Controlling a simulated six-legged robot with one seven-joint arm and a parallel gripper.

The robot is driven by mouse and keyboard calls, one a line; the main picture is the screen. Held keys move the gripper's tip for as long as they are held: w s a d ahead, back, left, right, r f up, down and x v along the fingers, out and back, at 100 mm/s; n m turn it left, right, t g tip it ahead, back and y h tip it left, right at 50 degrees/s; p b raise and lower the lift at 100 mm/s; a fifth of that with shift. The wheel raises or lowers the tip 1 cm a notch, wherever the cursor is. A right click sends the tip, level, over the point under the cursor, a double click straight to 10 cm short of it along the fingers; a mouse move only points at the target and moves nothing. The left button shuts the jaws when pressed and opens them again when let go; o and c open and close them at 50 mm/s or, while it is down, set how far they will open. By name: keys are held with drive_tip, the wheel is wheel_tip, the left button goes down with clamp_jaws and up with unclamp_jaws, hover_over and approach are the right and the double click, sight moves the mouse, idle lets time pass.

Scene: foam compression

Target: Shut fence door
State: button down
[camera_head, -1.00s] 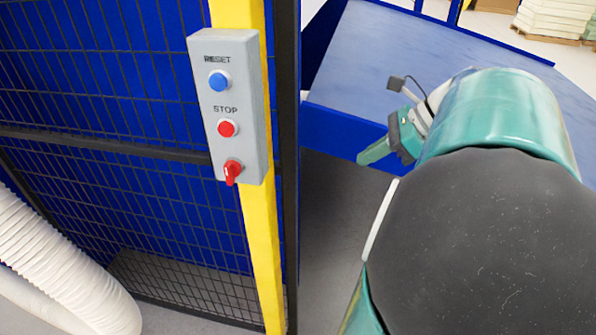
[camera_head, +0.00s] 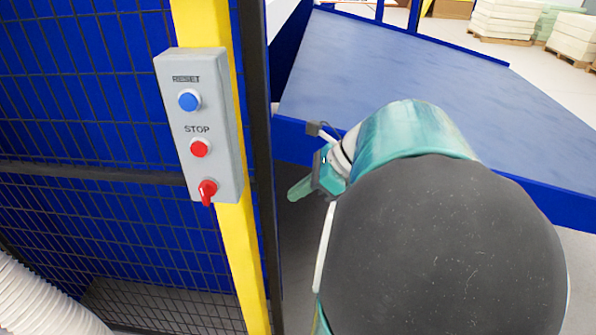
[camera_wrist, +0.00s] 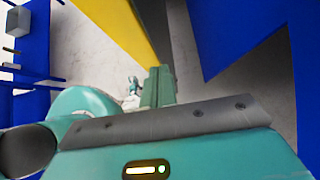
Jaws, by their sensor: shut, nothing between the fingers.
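The fence (camera_head: 110,240) is black mesh in front of blue panels, at the left in the head view. A yellow post (camera_head: 240,255) stands at its right side, with a dark upright frame edge (camera_head: 262,180) beside it. I cannot tell which part is the door. My gripper (camera_head: 298,191) is shut and empty, to the right of the dark edge and apart from it in the picture. In the wrist view my gripper (camera_wrist: 158,85) points towards the yellow post (camera_wrist: 120,25), with a blue panel (camera_wrist: 232,35) to the right.
A grey control box (camera_head: 200,125) with a blue reset button, red stop button and red switch is on the post. A blue sloping surface (camera_head: 400,80) lies behind my arm. A white ribbed hose (camera_head: 40,300) is at lower left. Pallet stacks (camera_head: 505,20) stand far back.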

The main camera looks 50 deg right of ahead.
sight(272, 181)
drive_tip(key=shift+w+a, duration=0.85)
drive_tip(key=shift+w, duration=0.25)
drive_tip(key=shift+w+a+r, duration=0.1)
drive_tip(key=shift+w+a, duration=0.65)
drive_tip(key=shift+w, duration=0.2)
drive_tip(key=shift+w+a, duration=0.75)
drive_tip(key=shift+w, duration=0.2)
drive_tip(key=shift+a, duration=0.1)
